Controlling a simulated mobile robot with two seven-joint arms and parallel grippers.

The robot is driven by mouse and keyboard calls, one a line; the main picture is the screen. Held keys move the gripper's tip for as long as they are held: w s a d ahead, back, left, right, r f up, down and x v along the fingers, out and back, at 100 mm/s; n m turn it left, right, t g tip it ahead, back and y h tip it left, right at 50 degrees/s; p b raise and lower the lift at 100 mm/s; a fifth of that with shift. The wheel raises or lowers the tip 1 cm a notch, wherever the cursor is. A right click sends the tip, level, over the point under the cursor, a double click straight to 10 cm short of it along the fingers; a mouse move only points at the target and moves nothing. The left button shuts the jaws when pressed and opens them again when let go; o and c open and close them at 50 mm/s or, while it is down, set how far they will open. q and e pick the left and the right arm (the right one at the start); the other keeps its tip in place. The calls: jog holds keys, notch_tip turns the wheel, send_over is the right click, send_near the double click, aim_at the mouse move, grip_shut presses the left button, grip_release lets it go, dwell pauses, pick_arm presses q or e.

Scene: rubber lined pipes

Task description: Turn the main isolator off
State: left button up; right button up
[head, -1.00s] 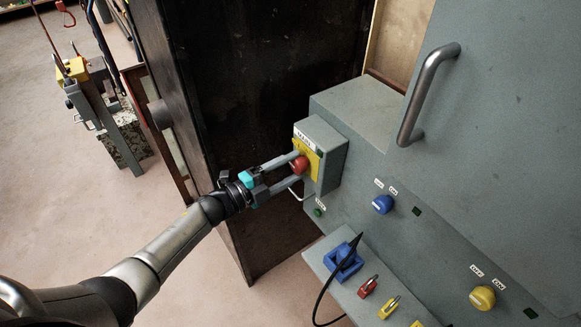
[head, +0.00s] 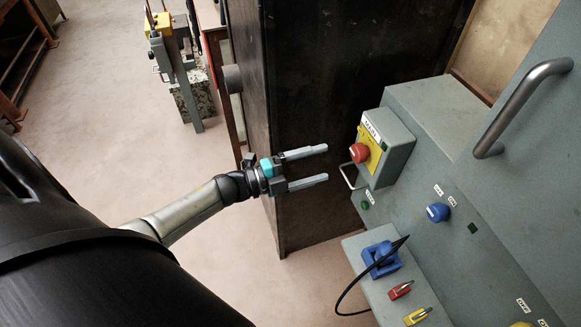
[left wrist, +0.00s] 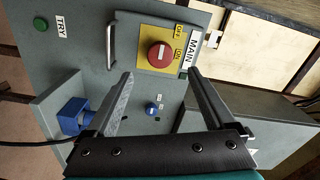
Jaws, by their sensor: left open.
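The main isolator is a red round knob (head: 359,153) on a yellow plate, on a grey box (head: 398,150) labelled MAIN. In the left wrist view the red knob (left wrist: 160,55) sits on its yellow plate with OFF and ON marks, ahead of and between my fingers. My left gripper (head: 326,164) is open and empty, to the left of the knob and clear of it. Its two fingers point toward the box. In the left wrist view the open fingers (left wrist: 160,82) frame the panel. My right gripper is not in view.
A metal loop handle (head: 347,176) is beside the box. A blue knob (head: 438,212) is on the panel at right. A shelf below holds a blue block (head: 381,260) with a black cable, a red padlock (head: 401,290) and a yellow padlock (head: 417,316). A large bar handle (head: 522,105) sticks out at upper right.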

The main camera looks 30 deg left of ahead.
pick_arm(q)
jog(key=v, duration=0.6)
jog(key=shift+s+a, duration=0.15)
jog(key=shift+s, duration=0.1)
